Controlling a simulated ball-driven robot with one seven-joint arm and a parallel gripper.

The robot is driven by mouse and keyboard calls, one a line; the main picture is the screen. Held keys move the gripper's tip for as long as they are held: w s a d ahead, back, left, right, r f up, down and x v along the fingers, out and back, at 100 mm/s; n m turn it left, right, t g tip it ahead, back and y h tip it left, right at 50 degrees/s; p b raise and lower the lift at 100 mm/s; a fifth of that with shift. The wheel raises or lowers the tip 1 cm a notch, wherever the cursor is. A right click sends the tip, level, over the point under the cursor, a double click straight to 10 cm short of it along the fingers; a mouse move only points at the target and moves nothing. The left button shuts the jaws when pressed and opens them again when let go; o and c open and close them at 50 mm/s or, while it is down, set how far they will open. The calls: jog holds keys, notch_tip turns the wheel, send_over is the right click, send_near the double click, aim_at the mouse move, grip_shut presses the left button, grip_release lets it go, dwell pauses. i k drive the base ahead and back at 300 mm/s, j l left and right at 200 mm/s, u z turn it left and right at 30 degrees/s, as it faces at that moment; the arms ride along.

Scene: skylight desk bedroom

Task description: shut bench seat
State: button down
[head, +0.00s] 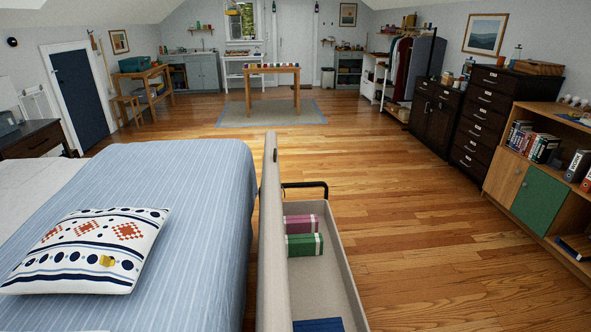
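The bench's beige seat (272,235) stands up on edge, seen nearly edge-on, between the bed and the open storage box. A small dark slot or pull shows near its far top end. The bench box (349,280) is open to its right, with a pale rim. A black bent bar (307,185) stands at the far end of the box. My gripper is not in view.
A bed (190,200) with a patterned pillow (90,248) fills the left, close beside the raised seat. Open wooden floor (430,240) lies right of the bench and beyond it. Dark drawers (484,120) and a low bookcase (512,185) line the right wall.

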aim_at(273, 314)
jog(key=i+l+u, duration=0.1)
jog(key=i+l, duration=0.4)
jog(key=l, duration=0.15)
jog(key=i+l+u, duration=0.15)
jog(key=i+l, duration=0.3)
jog(key=l, duration=0.25)
jog(key=i+l+u, duration=0.15)
jog(key=l, duration=0.25)
jog(key=i+l, duration=0.3)
jog(key=l+u, duration=0.05)
